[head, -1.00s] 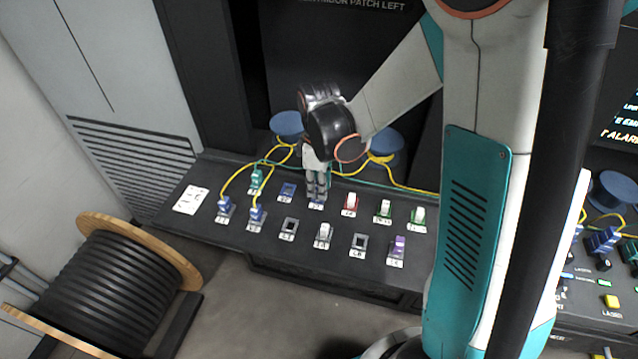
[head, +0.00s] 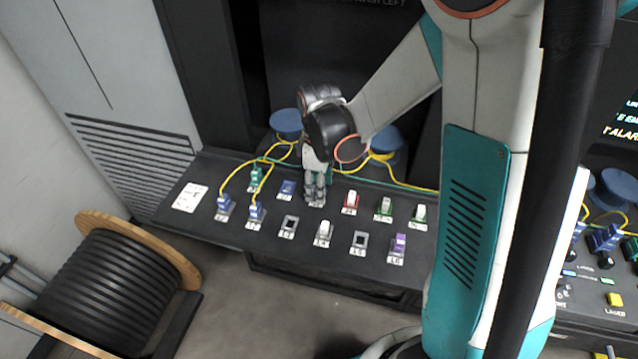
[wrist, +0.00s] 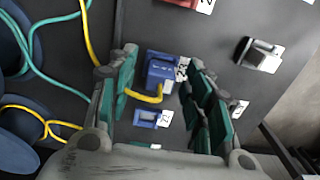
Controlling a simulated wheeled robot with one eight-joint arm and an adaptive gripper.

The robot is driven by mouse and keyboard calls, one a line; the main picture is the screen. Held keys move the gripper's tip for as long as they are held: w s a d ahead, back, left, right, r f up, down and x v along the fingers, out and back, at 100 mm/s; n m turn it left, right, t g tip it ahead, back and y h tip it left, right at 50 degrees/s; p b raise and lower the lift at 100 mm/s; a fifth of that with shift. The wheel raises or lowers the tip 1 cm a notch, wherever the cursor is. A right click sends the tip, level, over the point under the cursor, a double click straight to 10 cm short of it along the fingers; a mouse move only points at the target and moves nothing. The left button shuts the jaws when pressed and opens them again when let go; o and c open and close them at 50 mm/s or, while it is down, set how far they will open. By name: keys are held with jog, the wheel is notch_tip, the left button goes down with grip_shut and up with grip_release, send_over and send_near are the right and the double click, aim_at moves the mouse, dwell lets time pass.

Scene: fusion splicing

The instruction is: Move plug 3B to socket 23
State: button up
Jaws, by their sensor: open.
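In the wrist view a blue plug (wrist: 160,74) with a yellow cable sits in a blue socket whose label seems to read 23. The plug's own marking is not legible, so I cannot confirm that it is 3B. My gripper (wrist: 162,58) is open, with one teal-padded finger on each side of the plug and a gap visible on both sides. An empty blue socket (wrist: 147,118), labelled 22, lies just below it in that view. In the head view my gripper (head: 315,202) is down at the back row of the panel and hides the plug.
The dark panel (head: 205,232) carries several other sockets. A red-framed one (head: 350,199) is close on the right. Two blue plugs with yellow cables (head: 223,204) (head: 257,212) and a teal plug (head: 256,177) stand left. Cables run behind my gripper. A cable drum (head: 110,285) stands at front left.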

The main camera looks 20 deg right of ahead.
notch_tip(320, 180, up, 12)
dwell(0.7)
